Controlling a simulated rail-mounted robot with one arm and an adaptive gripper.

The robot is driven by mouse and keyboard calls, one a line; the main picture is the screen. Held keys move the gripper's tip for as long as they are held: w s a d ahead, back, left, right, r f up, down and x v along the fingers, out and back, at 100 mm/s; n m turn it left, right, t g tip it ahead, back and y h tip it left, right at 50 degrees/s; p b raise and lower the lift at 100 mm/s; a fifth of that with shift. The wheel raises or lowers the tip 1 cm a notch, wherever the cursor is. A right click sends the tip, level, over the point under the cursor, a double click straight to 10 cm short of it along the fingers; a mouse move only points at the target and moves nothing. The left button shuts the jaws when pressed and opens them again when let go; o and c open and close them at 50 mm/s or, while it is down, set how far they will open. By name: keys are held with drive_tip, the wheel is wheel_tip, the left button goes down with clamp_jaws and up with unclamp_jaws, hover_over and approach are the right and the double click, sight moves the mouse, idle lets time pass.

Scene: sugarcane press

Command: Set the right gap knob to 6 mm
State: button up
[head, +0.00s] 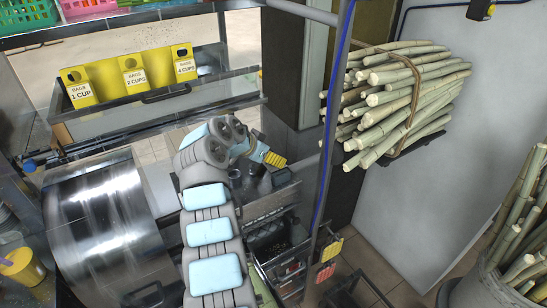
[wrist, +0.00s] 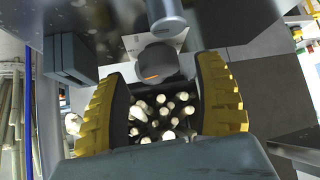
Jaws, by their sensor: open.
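My gripper shows in the wrist view (wrist: 163,80) as two thick yellow ribbed fingers, spread apart and holding nothing. A dark grey round knob (wrist: 157,64) with a short orange mark is at the upper middle of that view, between the fingertips, with a gap visible on each side. I cannot tell if this is the right gap knob. A pale label (wrist: 182,40) is partly visible behind the knob; no numbers are readable. In the head view my gripper (head: 272,160) is beside the steel machine, and my arm hides the knob.
A dark bin of cane ends (wrist: 160,118) lies beyond the fingers. A grey block (wrist: 70,58) stands left of them. In the head view, a steel drum (head: 105,225) is at left, a rail post (head: 328,130) close right of my gripper, and bundled canes (head: 405,95) farther right.

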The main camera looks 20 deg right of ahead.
drive_tip(key=v, duration=0.9)
drive_tip(key=shift+s+a+r, duration=0.15)
drive_tip(key=shift+s+a, duration=0.05)
drive_tip(key=shift+a, duration=0.1)
